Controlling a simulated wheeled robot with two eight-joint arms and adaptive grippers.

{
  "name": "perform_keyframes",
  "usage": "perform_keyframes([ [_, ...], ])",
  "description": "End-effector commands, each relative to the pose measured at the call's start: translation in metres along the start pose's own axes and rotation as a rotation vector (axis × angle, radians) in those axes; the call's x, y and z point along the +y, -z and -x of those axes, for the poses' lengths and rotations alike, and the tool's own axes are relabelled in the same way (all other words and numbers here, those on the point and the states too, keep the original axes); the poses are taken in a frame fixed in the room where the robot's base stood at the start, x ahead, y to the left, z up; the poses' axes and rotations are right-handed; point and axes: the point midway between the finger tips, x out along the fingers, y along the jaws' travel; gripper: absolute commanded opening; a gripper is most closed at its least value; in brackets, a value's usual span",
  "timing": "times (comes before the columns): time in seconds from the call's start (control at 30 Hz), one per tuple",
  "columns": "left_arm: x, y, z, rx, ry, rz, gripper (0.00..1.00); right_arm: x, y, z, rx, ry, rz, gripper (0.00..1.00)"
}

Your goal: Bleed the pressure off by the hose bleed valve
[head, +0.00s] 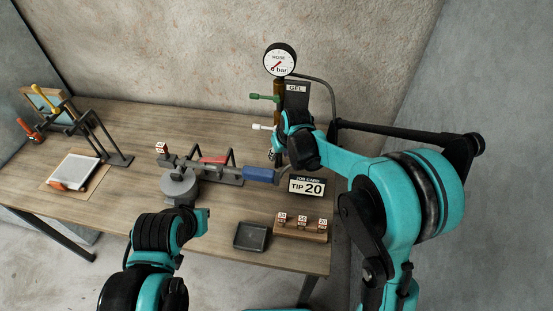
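A round white gauge (280,60) marked HOSE stands at the back on a post, its red needle pointing lower left and its text seeming to read 0 bar. Below it a green-handled valve (263,97) and a white-handled lever (262,127) stick out left of a dark GEL plate (297,94). No label shows which is the bleed valve. My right gripper (279,137) is at the white lever's right end; its fingers are mostly hidden, and I cannot tell whether they touch it. My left gripper (203,220) is low over the table's front, its fingers unclear.
A job card (307,186) reads TIP 20. A wooden block (301,230) with several tips and a black tray (251,236) are at front right. A blue-handled tool (260,175) lies mid-table near a grey round piece (178,187). A hose (327,88) curves right of the gauge.

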Motion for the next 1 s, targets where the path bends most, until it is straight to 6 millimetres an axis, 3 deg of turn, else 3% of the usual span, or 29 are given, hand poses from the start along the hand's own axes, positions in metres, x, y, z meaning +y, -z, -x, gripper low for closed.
perform_keyframes([
  [0.4,0.0,-0.009,-0.013,0.0,0.0,0.0,0.0,0.0,-0.001,-0.064,0.0,0.0,0.0,0.34],
  [0.57,0.0,-0.01,-0.014,0.0,0.0,0.0,0.0,0.0,0.0,-0.074,0.0,0.0,0.0,0.34],
  [0.83,0.0,-0.01,-0.014,0.0,0.0,0.0,0.0,0.0,0.0,-0.075,0.0,0.0,0.0,0.34],
  [0.97,0.0,-0.01,-0.014,0.0,0.0,0.0,0.0,0.0,0.0,-0.075,0.0,0.0,0.0,0.0],
  [1.0,0.0,-0.01,-0.014,0.0,0.0,0.0,0.0,0.0,0.0,-0.075,0.0,0.0,0.0,0.0],
])
